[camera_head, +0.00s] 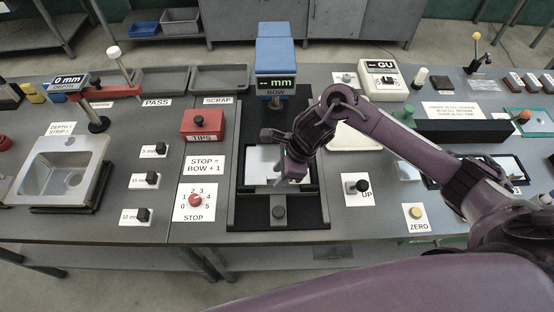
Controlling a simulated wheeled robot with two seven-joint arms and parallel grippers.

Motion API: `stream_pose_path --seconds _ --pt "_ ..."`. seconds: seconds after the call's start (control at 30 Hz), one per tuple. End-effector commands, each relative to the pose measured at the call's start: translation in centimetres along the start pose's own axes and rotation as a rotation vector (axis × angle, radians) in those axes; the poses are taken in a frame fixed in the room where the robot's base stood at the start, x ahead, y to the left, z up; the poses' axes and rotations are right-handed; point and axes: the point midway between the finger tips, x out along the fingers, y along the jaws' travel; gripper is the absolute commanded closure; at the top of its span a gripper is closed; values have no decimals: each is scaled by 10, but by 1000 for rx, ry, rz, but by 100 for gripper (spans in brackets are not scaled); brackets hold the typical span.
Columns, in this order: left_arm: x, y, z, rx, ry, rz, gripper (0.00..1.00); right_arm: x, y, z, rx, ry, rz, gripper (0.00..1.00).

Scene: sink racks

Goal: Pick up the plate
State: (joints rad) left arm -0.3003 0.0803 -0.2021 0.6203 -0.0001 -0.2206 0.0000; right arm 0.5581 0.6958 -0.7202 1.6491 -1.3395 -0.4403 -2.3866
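A pale, flat square plate (262,158) lies in the dark fixture (240,200) under the blue gauge head, near the middle of the bench. My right arm comes in from the right, and its gripper (288,170) points down over the right part of the plate and hides some of it. I cannot tell whether the fingers touch the plate or whether they are open or shut. My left gripper is not in view.
The blue gauge (276,58) stands just behind the fixture. A red box (203,124) is to the left, and an UP knob (358,187) to the right. Grey trays (220,76) lie at the back. A metal basin (66,170) sits far left.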

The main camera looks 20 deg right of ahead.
Motion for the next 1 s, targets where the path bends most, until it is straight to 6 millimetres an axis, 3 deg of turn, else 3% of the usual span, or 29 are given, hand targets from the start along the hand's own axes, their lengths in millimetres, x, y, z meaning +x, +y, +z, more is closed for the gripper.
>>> stream_pose_path --seconds 0.1,0.23,0.5,1.0 --pt "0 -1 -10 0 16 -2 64 2 0 0 0 1 -1 64" --pt "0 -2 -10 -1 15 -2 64 2 0 0 0 0 -2 65" --pt "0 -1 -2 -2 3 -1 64 2 0 0 0 0 -2 100" --pt "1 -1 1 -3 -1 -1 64 -2 -1 2 -1 -3 -4 100"
